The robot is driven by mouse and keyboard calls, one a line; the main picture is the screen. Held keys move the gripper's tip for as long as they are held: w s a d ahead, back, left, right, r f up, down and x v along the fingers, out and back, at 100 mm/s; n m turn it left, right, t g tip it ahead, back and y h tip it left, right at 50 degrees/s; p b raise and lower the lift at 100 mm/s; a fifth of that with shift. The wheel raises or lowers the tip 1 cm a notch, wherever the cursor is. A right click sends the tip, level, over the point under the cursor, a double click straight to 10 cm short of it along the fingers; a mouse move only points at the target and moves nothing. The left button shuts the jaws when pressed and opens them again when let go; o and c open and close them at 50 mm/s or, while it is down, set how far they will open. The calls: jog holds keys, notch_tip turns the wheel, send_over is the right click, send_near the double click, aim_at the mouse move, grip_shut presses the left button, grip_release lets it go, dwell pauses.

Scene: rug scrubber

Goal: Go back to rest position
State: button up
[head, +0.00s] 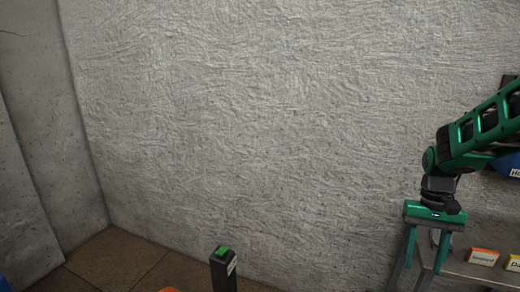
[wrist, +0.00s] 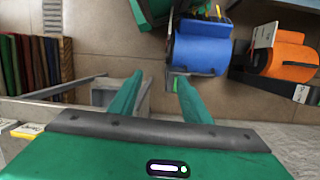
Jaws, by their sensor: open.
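My gripper (head: 421,270) is at the lower right of the head view, pointing down beside a shelf. It is green, and its two fingers are spread apart with nothing seen between them. In the wrist view my gripper (wrist: 152,82) also shows open, its two green fingers apart. A blue machine (wrist: 200,48) lies beyond the fingertips, near the right finger. I cannot tell whether they touch it.
A shelf (head: 486,272) with small labelled boxes, one orange and white (head: 483,257), stands at the right. A black post with a green top (head: 223,268) stands at bottom centre. A rough wall (head: 270,130) fills the back.

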jog(key=s+r+t, duration=0.1)
jog(key=s+r, duration=0.1)
jog(key=s, duration=0.8)
jog(key=s+r+m+t, duration=0.1)
jog(key=s+r, duration=0.2)
jog(key=s, duration=0.6)
jog(key=shift+s+a+t, duration=0.3)
jog(key=shift+s+a, duration=0.05)
jog(key=shift+s, duration=0.05)
